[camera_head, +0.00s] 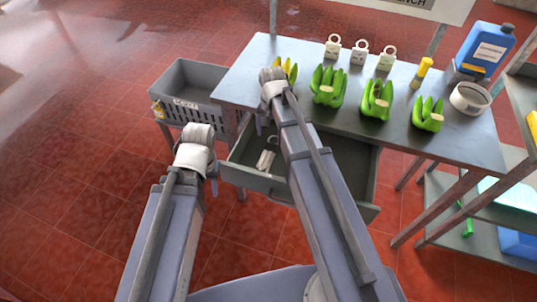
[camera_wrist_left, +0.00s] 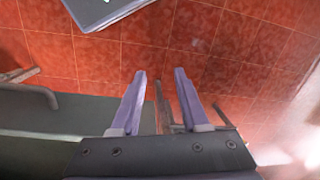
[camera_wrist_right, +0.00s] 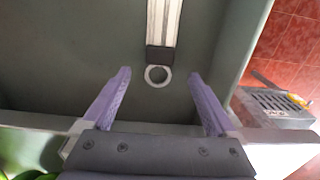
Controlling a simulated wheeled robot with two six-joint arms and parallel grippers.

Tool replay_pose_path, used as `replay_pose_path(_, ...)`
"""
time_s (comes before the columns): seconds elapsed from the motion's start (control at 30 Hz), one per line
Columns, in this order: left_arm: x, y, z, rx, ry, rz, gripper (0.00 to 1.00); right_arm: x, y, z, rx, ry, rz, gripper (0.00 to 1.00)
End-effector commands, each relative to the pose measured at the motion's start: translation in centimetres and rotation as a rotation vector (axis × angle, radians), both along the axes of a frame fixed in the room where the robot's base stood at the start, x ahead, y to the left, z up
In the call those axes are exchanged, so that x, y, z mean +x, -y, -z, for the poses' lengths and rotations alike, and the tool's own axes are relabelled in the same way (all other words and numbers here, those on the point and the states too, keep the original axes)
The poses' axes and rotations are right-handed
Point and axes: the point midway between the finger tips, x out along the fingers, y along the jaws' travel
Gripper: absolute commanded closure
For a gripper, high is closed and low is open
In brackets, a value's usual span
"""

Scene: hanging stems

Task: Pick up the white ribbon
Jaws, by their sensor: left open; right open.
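A round white roll (camera_head: 470,97), which looks like the white ribbon, lies on the right end of the grey table (camera_head: 300,62). My left gripper (camera_head: 197,135) is left of the open drawer, far from the roll. Its two fingers are apart and empty in the left wrist view (camera_wrist_left: 158,74). The roll shows in neither wrist view.
The open drawer (camera_head: 364,190) holds white pieces (camera_head: 265,161). A grey crate (camera_head: 186,84) is at left, shelves (camera_head: 480,230) at right.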

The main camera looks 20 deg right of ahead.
Motion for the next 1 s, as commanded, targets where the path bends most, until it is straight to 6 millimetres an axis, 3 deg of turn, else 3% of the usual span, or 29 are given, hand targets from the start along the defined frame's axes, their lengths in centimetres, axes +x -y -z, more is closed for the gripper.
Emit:
replay_pose_path(0.43,0.0,0.0,4.9,0.0,0.0,0.001,0.55,-0.8,-0.4,4.9,0.001,0.001,-0.001,0.07)
replay_pose_path(0.73,0.0,0.0,5.0,0.0,0.0,0.001,0.55,-0.8,-0.4,5.0,0.002,0.001,-0.001,0.07)
replay_pose_path(1.0,0.0,0.0,5.0,0.0,0.0,0.001,0.55,-0.8,-0.4,5.0,0.002,0.001,-0.001,0.36)
